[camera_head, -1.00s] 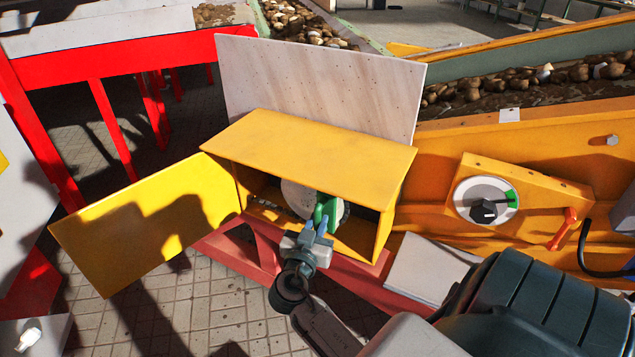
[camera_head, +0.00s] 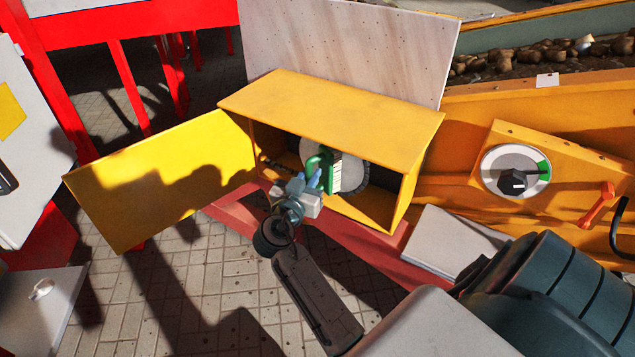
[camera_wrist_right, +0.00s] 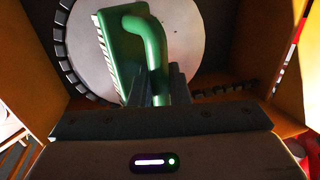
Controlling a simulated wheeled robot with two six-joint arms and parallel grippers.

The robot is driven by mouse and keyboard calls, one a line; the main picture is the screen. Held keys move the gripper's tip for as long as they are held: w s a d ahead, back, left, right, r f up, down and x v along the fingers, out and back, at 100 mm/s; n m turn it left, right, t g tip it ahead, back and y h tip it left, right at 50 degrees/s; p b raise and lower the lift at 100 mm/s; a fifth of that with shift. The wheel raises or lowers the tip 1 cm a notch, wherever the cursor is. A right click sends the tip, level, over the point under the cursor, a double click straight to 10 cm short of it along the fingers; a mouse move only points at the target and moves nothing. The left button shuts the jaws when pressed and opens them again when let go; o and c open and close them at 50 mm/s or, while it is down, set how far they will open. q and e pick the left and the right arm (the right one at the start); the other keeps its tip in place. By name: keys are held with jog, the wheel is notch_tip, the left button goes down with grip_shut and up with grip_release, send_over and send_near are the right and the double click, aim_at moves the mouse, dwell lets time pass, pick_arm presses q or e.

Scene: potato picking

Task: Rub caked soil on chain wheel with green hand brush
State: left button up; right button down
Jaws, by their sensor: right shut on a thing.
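My right gripper (camera_head: 313,180) is shut on the handle of the green hand brush (camera_head: 325,168) at the mouth of the open yellow box. The brush shows its pale bristles on one side and stands in front of the chain wheel (camera_head: 358,177), a light grey disc with a dark toothed rim. In the right wrist view, the green brush (camera_wrist_right: 122,62) is upright between the fingers (camera_wrist_right: 158,85), its bristles facing left over the face of the wheel (camera_wrist_right: 185,35). I cannot tell whether the bristles touch it. Caked soil cannot be made out. My left gripper is out of view.
The yellow box (camera_head: 330,103) has its door (camera_head: 160,180) swung open to the left. A dark chain (camera_wrist_right: 222,88) runs inside it. A dial (camera_head: 515,172) and red lever (camera_head: 597,203) sit to the right. A pale panel (camera_head: 350,45) stands behind.

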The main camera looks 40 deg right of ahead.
aim_at(327, 169)
jog(key=shift+w+a, duration=0.1)
jog(key=shift+w, duration=0.25)
jog(key=shift+w+a+r+b, duration=0.6)
jog(key=shift+w+r+b, duration=0.4)
jog(key=shift+w, duration=0.9)
jog(key=shift+s+d+f, duration=0.1)
jog(key=shift+s+d, duration=0.35)
jog(key=shift+s, duration=0.85)
jog(key=shift+s+d+r, duration=0.1)
jog(key=shift+s+d, duration=0.3)
jog(key=shift+s, duration=0.85)
jog(key=shift+s+d+f, duration=0.1)
jog(key=shift+s+d, duration=0.35)
jog(key=shift+s, duration=0.85)
jog(key=shift+s, duration=0.1)
jog(key=s, duration=0.1)
jog(key=s+d, duration=0.1)
jog(key=s, duration=0.1)
jog(key=shift+s+d+b, duration=0.15)
jog(key=shift+s+b, duration=0.05)
jog(key=shift+b, duration=0.15)
